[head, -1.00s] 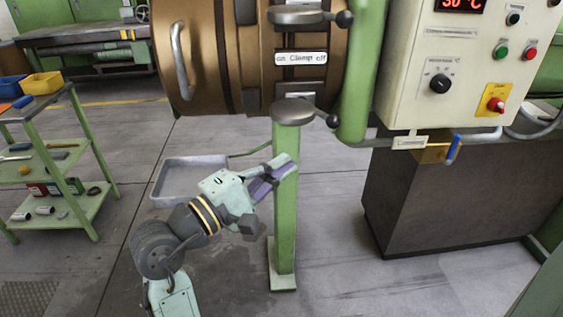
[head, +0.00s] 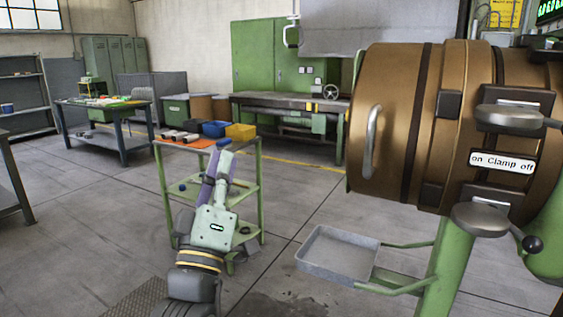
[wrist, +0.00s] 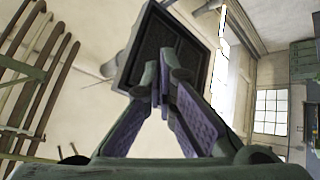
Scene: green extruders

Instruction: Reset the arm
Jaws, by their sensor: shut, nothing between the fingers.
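My arm rises from the bottom of the head view, with my gripper (head: 222,156) pointing up and away, in front of the small green cart (head: 261,190) in the picture. Its purple-padded fingers are close together. In the wrist view my gripper (wrist: 162,92) has its fingertips together with nothing held between them. A dark square panel (wrist: 163,50) shows behind the fingertips there; I cannot tell what it is or how far away.
The cart carries blue (head: 214,129) and yellow (head: 240,132) bins. A brown machine barrel (head: 395,130) with a clamp sign stands at the right, a grey tray (head: 338,255) below it. A workbench (head: 108,130) is further left. Open floor lies at the left.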

